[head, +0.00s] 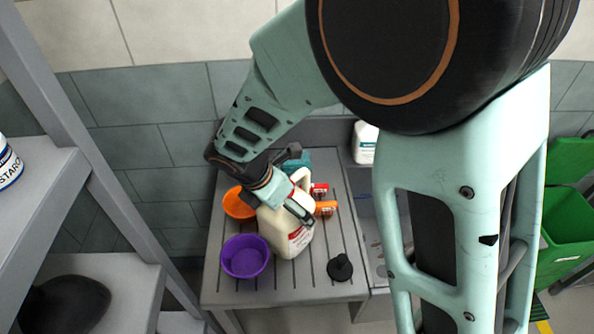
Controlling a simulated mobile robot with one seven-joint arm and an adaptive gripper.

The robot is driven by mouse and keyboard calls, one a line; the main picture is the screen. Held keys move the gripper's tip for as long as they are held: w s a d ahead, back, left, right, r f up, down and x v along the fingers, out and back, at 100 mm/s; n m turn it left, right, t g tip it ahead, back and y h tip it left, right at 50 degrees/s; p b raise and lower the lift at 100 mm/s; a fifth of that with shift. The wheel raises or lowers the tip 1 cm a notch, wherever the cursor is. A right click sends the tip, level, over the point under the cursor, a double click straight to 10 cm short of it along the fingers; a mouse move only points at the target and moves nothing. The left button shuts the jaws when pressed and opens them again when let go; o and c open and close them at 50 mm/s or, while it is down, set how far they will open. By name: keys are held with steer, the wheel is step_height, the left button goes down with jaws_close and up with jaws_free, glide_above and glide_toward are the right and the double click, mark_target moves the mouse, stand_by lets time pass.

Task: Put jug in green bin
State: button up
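The cream-white jug (291,240) with a red label stands upright on the slatted grey table. My gripper (297,183) is at the jug's top and handle, with one dark finger in front of the jug and the other behind it. The fingers overlap the jug in this view, and I cannot tell whether they press on it. The green bin (567,237) is at the right edge, partly cut off by the frame, with its open top showing.
A purple bowl (245,257), an orange bowl (238,204), orange-red containers (325,208), a teal item (297,160) and a black object (340,267) crowd around the jug. A white bottle (364,143) stands behind. A grey shelf (75,230) is at left.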

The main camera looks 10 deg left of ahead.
steer(key=shift+w+d+f, duration=0.1)
steer(key=shift+w+f, duration=0.15)
steer(key=shift+f, duration=0.45)
steer(key=shift+c, duration=0.6)
steer(key=c, duration=1.2)
